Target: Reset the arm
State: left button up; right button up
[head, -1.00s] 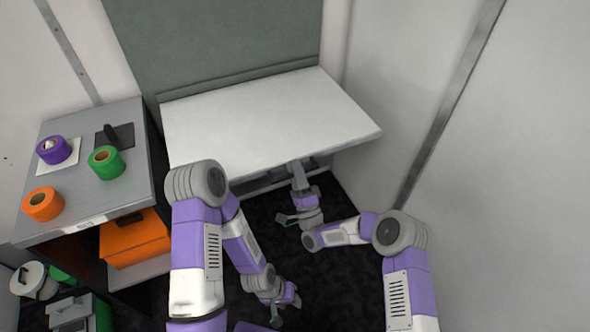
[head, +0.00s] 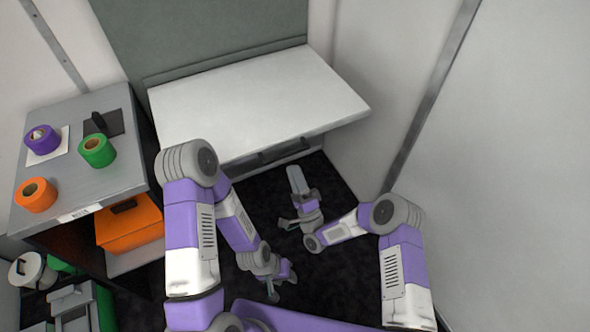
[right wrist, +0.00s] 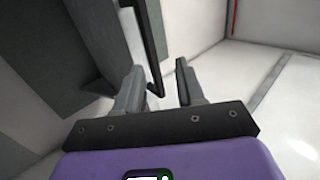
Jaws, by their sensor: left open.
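Both of my arms reach down in front of the white worktop (head: 250,100) in the head view. My right gripper (head: 296,178) is below and in front of the worktop's near edge, with clear floor around it. In the right wrist view its two fingers (right wrist: 157,78) stand apart with nothing held. A dark bar (right wrist: 146,40) shows beyond them. My left gripper (head: 288,276) hangs lower, over the dark floor, to the right of the shelf unit. It is small in view, open, and no held object shows.
A grey shelf unit (head: 100,180) at left carries purple (head: 42,140), green (head: 97,150) and orange (head: 36,194) rolls. An orange case (head: 130,225) sits inside it. A dark handle (head: 284,152) runs under the worktop's front edge. A pale wall (head: 500,150) closes the right side.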

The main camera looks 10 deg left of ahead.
jog(key=s+d+f+n+g+h+p, duration=0.2)
jog(key=d+f+n+g+h+p, duration=0.3)
jog(key=d+f+g+h, duration=0.5)
jog(key=s+d+f+n+g+h+p, duration=0.1)
jog(key=s+d+g, duration=0.4)
jog(key=s, duration=0.6)
jog(key=s+d+f+n+g+h+p, duration=0.1)
jog(key=s+d+g, duration=0.3)
jog(key=s, duration=0.7)
jog(key=shift+d+f+n+g+p, duration=0.35)
jog(key=shift+d+f+p, duration=0.35)
jog(key=shift+d, duration=0.45)
